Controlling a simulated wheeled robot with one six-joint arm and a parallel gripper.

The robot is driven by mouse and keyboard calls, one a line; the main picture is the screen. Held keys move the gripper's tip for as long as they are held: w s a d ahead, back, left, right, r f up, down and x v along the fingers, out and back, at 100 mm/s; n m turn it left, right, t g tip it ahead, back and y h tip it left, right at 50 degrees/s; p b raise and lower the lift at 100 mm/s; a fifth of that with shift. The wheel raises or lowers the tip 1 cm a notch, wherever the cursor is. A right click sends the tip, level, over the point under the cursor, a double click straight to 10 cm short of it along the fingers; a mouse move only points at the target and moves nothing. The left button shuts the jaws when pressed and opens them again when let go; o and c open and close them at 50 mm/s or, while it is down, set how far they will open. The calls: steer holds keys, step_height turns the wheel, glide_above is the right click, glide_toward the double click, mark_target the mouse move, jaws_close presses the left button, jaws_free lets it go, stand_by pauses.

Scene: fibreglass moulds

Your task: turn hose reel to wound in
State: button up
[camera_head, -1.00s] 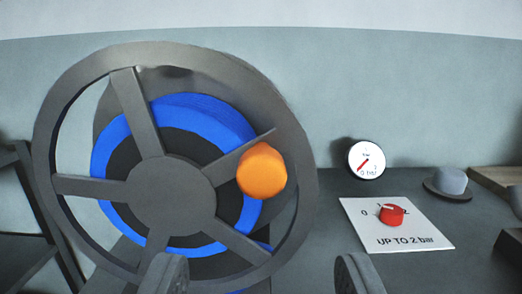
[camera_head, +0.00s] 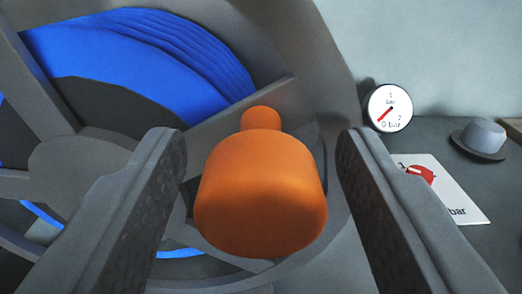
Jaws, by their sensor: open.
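The hose reel is a dark grey spoked wheel (camera_head: 85,172) with blue hose (camera_head: 150,50) wound behind it, filling the left of the view. An orange knob (camera_head: 262,195) stands out from the wheel's rim on a short stem, in the middle of the view. My gripper (camera_head: 262,150) is open. Its two fingers stand on the left and right of the knob, with a gap visible on each side. The knob hides part of the rim and spoke behind it.
A round pressure gauge (camera_head: 389,108) marked in bar stands on the bench (camera_head: 425,135) to the right. A red dial on a white plate (camera_head: 455,195) lies partly behind my right finger. A grey hat-shaped object (camera_head: 483,138) is at the far right.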

mark_target(192, 278)
steer(key=shift+c, duration=0.4)
jaws_close()
steer(key=f+m, duration=0.4)
steer(key=m, duration=0.1)
steer(key=a+f+m, duration=0.1)
steer(key=f+m, duration=0.6)
steer(key=m, duration=0.2)
steer(key=shift+a+f+m, duration=0.3)
steer(key=shift+f, duration=0.1)
steer(key=a+f+m, duration=0.1)
steer(key=a+m, duration=0.1)
steer(key=m, duration=0.1)
steer(key=shift+a+f, duration=0.1)
steer(key=shift+f, duration=0.3)
steer(key=shift+a+f+m, duration=0.25)
steer(key=shift+a+m, duration=0.25)
steer(key=shift+m, duration=0.2)
steer(key=shift+a+f+m, duration=0.2)
steer(key=shift+a+m, duration=0.25)
steer(key=shift+m, duration=0.25)
